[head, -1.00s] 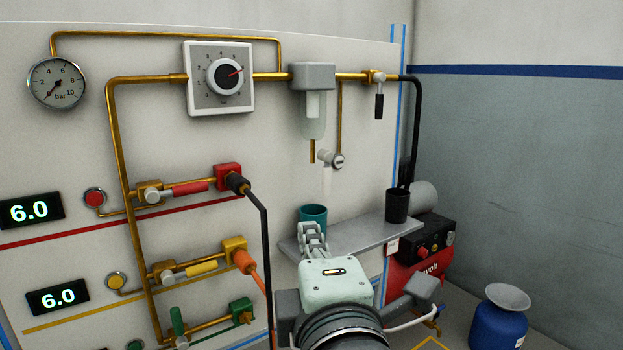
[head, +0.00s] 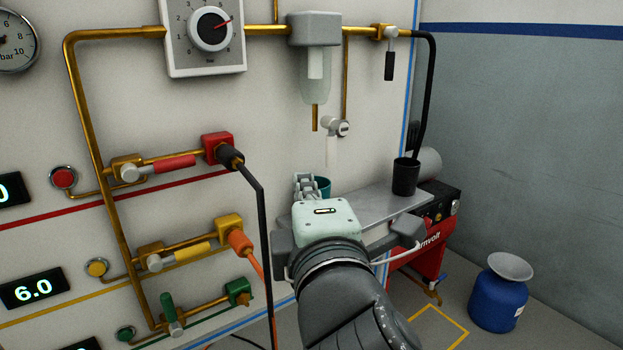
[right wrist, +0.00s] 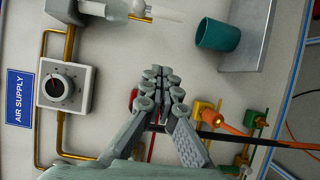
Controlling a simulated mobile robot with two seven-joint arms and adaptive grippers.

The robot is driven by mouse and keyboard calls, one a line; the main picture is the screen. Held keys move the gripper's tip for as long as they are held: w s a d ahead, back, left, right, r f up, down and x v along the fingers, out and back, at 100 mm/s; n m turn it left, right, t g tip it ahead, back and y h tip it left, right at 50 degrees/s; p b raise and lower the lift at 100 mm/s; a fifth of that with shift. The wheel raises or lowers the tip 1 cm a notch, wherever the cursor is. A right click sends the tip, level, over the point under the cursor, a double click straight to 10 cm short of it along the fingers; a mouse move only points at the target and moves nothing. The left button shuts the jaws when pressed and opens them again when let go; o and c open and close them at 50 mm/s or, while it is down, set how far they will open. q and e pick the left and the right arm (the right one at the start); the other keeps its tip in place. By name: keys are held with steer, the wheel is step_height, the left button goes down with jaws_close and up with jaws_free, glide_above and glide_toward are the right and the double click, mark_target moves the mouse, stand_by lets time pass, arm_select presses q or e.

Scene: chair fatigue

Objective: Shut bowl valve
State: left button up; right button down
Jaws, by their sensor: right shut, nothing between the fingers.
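The filter bowl (head: 314,88) is translucent and hangs under a grey head on the brass main pipe. Just right of and below it is a small valve (head: 332,126) with a round face and a white lever (head: 331,153) hanging straight down; I take this as the bowl valve. My right gripper (head: 306,183) is shut and empty, below and slightly left of the lever, apart from it. In the right wrist view its fingers (right wrist: 163,76) are together, and the white lever (right wrist: 166,14) shows at the top edge. My left gripper is not in view.
A teal cup (head: 323,185) stands on the grey shelf (head: 375,203), partly hidden by my fingers. A black cup (head: 406,177) with a hose stands farther right. Red, yellow and green (head: 171,311) valve lines and hanging hoses lie to the left. A blue canister (head: 498,297) stands on the floor.

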mark_target(331, 147)
arm_select(q)
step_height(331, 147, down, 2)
steer(key=shift+p, duration=0.35)
arm_select(e)
steer(key=w+d, duration=0.2)
steer(key=w, duration=0.7)
steer(key=shift+w, duration=0.4)
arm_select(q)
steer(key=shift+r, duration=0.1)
arm_select(e)
steer(key=shift+d, duration=0.1)
